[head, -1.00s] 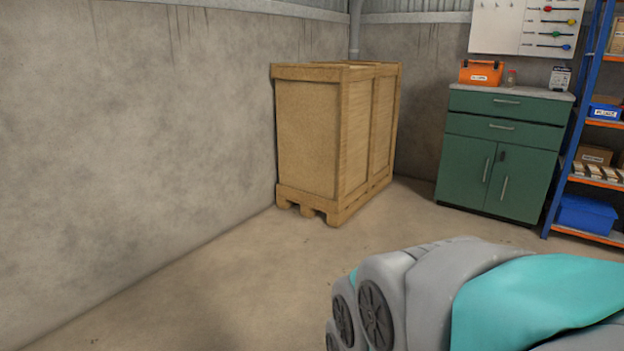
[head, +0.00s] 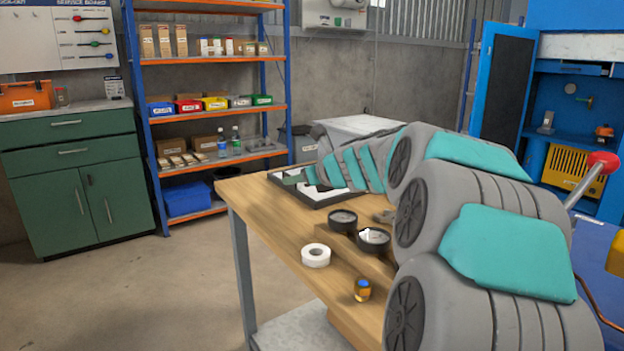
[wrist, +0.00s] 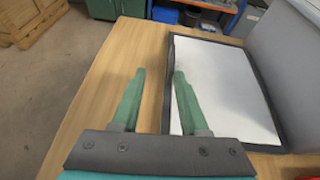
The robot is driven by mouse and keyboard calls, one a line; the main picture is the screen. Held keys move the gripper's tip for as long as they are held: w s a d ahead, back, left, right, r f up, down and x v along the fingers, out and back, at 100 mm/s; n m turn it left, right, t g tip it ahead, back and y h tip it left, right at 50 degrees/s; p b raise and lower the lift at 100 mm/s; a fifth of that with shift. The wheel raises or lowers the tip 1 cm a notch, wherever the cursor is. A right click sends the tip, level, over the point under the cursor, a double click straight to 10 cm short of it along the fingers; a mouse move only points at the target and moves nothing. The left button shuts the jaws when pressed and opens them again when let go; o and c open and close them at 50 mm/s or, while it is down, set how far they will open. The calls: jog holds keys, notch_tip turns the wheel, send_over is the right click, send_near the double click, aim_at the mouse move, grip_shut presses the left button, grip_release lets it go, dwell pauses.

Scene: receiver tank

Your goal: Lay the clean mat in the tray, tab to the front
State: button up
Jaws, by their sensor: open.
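A shallow dark-rimmed tray (head: 291,193) lies on the wooden workbench in the head view, partly hidden by my arm. It also shows in the wrist view (wrist: 208,40), with a flat pale sheet or floor (wrist: 232,85) inside its rim. I cannot tell whether that pale surface is a mat or the tray's bottom, and no tab shows. My gripper (wrist: 160,74) is open, its two green fingers apart with nothing between them. It is above the bench at the tray's left edge in the wrist view, with the right finger overlapping the tray.
On the workbench (head: 262,215) stand two round black dishes (head: 342,220) (head: 373,240), a white tape roll (head: 316,255) and a small blue-and-orange item (head: 362,290). A grey panel (wrist: 292,50) rises beside the tray's right side. Bare wood lies left of the tray.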

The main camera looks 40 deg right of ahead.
aim_at(290, 186)
jog(key=shift+w+d+r+m+h, duration=0.15)
jog(key=shift+d+m, duration=0.1)
jog(key=shift+d, duration=0.2)
jog(key=shift+w+d+m+h, duration=0.15)
jog(key=shift+d+m, duration=0.1)
jog(key=shift+d, duration=0.2)
jog(key=shift+w+d, duration=0.15)
jog(key=shift+w, duration=0.15)
jog(key=shift+x, duration=0.85)
jog(key=shift+f+b+x, duration=0.15)
jog(key=shift+f+x, duration=0.05)
jog(key=shift+x, duration=1.15)
jog(key=shift+f+b+x, duration=0.15)
jog(key=shift+x, duration=1.2)
jog(key=shift+s+a, duration=0.15)
jog(key=shift+a, duration=0.1)
jog(key=shift+c, duration=0.3)
grip_shut()
